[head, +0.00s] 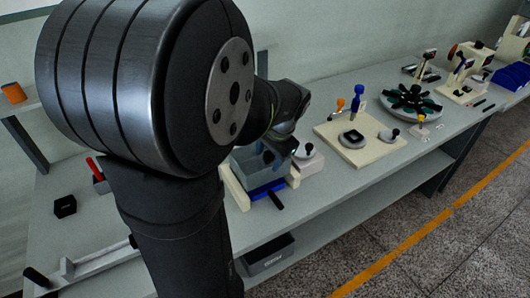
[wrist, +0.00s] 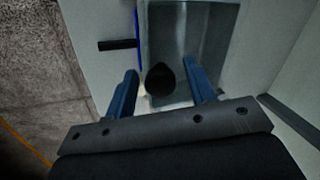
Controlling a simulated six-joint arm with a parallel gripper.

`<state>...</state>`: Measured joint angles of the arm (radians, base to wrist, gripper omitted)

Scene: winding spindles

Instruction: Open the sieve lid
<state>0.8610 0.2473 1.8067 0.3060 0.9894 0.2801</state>
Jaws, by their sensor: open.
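The sieve is a grey open-topped box (head: 250,166) on a cream stand, with a blue part and a black handle (head: 277,200) at its front. It also shows in the wrist view (wrist: 190,18). A pale round piece with a black knob (head: 309,147), which looks like the lid, is at the box's right end. My gripper (wrist: 160,70) is open above that end. In the wrist view the dark knob (wrist: 160,79) shows between the two blue fingers, with a gap on each side. My arm hides part of the box in the head view.
To the right, a cream board (head: 375,148) bears a grey dish and upright handled tools. A round carousel (head: 411,100) stands beyond it. A small black block (head: 64,206) lies at the left. The bench front edge drops to the floor.

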